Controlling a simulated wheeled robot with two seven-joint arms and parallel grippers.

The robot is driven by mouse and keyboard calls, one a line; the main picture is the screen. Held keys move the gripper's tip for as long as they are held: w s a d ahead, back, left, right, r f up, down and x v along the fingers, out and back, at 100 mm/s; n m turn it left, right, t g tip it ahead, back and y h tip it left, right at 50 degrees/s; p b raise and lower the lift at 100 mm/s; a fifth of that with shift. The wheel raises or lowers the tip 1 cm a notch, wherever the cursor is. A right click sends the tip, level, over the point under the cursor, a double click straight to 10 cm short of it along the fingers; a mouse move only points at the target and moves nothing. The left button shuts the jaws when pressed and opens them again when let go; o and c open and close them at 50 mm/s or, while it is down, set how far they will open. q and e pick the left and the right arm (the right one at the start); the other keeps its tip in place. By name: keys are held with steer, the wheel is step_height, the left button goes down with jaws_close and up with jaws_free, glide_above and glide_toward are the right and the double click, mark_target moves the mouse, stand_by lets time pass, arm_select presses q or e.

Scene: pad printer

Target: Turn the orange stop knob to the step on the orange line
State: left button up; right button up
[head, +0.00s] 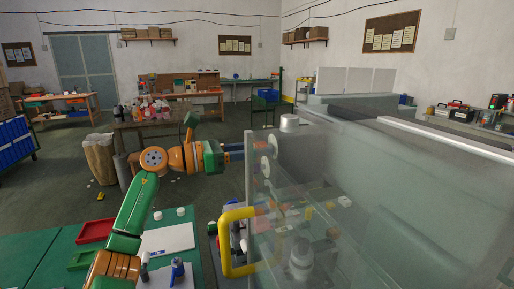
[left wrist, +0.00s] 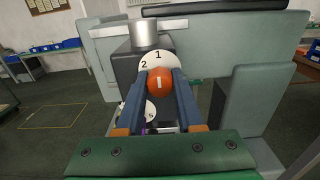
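The orange stop knob (left wrist: 160,84) with a white line sits on a white dial in the left wrist view. The digits 1 and 2 show on the dial's upper part. The two blue fingers of my left gripper (left wrist: 163,78) reach along both sides of the knob. Whether they touch it cannot be told. In the head view my left gripper (head: 236,152) points right, at the edge of the frosted cover, with its fingers level with the dials. No orange line is clearly seen on the dial. My right gripper is out of view.
A second white dial (left wrist: 150,110) lies just below the first. A metal cylinder (left wrist: 144,33) stands above it. The frosted cover (head: 370,190) and a yellow handle (head: 226,245) are close to my left arm. A red tray (head: 95,231) lies on the green bench (head: 40,250).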

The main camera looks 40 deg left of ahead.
arm_select(q)
jaws_close()
